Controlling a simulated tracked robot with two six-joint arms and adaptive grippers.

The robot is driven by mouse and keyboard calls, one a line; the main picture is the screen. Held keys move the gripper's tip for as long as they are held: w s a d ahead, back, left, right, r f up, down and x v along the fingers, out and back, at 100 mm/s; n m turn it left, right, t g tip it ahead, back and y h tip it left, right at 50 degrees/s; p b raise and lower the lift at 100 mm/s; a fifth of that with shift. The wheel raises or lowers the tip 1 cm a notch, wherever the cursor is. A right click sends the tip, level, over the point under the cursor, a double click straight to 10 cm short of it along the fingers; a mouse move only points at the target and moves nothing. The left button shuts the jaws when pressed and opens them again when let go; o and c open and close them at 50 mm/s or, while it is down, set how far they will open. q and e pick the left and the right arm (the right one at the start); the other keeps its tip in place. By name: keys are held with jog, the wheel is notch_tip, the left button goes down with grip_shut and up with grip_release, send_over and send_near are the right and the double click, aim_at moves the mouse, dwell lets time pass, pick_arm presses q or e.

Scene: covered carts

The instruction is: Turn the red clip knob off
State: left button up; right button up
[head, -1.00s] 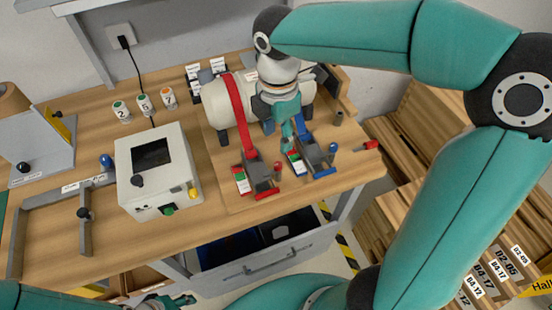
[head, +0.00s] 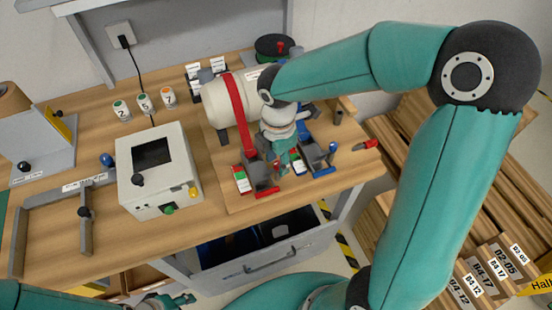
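The red clip (head: 262,190) sits on the wooden board at the front of the bench, below a red strap (head: 239,112) that runs over a cream cylinder (head: 218,103). A green and white label (head: 241,179) is at its left side. My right gripper (head: 286,167) points down at the right side of the red clip, between it and the blue clip (head: 318,160). It covers the place of the red knob, so I cannot tell whether it touches the knob or how its fingers stand. My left gripper (head: 182,299) is low at the bottom edge, away from the clips; its fingers are too small to read.
A white box with a dark screen (head: 152,152) stands left of the clips. A grey bracket frame (head: 45,205) lies farther left. A small red-tipped item (head: 365,146) lies near the right bench edge. An open drawer (head: 265,255) is below the front edge.

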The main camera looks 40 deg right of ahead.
grip_shut()
jog(key=shift+a, duration=0.1)
